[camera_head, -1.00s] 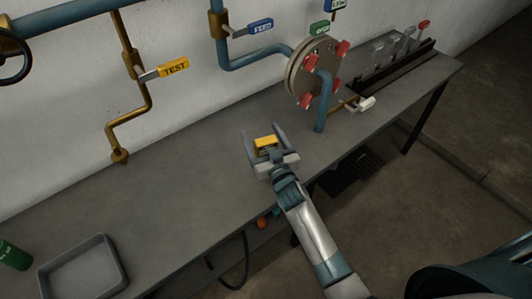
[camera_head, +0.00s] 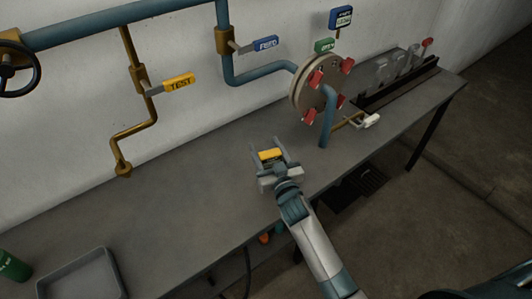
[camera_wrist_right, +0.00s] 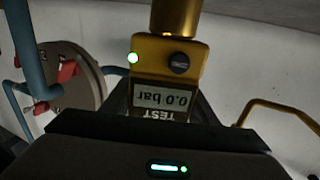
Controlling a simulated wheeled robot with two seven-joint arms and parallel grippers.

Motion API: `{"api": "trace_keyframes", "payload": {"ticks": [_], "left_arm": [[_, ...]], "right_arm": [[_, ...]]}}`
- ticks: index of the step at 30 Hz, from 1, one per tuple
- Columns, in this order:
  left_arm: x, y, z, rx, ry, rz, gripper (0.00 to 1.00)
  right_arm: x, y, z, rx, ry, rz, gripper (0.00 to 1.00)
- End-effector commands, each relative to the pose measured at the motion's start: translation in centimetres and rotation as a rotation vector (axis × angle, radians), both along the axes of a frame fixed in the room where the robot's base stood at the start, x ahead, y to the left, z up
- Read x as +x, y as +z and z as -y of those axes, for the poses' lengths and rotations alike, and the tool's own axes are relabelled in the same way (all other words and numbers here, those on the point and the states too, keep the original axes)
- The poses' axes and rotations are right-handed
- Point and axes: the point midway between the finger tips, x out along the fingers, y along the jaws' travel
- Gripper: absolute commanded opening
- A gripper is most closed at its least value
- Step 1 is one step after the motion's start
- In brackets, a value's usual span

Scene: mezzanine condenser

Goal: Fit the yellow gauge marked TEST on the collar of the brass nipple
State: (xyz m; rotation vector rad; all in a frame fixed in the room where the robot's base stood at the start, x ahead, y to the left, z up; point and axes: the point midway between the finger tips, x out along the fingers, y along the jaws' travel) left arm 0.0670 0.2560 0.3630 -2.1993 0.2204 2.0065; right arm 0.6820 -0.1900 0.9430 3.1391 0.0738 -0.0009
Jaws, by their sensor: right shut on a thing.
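My right gripper (camera_head: 268,152) is shut on the yellow gauge (camera_head: 270,155) and holds it over the middle of the bench. In the right wrist view, the gauge (camera_wrist_right: 166,90) shows TEST and 0.0 bar upside down, a lit green lamp, a dark round knob and a brass cylinder at its top. The brass nipple (camera_head: 122,169) is at the lower end of the bent brass pipe below the yellow TEST tag (camera_head: 179,82), well left of the gripper. Its collar is too small to make out. My left gripper is not in view.
A grey tray (camera_head: 48,286) and a green can (camera_head: 12,266) are at the lower left. A round flange with red clamps (camera_head: 315,78) and a blue pipe (camera_head: 327,125) stand right of the gripper. The bench (camera_head: 190,185) between gripper and nipple is clear.

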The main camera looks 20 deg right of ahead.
Motion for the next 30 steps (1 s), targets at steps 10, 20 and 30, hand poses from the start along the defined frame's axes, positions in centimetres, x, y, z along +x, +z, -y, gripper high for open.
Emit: {"api": "trace_keyframes", "payload": {"ticks": [10,20,30], "left_arm": [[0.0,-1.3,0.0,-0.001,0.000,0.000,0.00],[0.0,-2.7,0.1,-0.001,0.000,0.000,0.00],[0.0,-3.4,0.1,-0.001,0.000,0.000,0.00]], "right_arm": [[-0.5,4.3,2.4,-0.005,0.002,0.005,0.22],[-1.7,7.8,8.2,-0.002,0.001,0.004,0.22],[-2.4,9.8,11.2,0.001,0.002,0.002,0.22]]}}
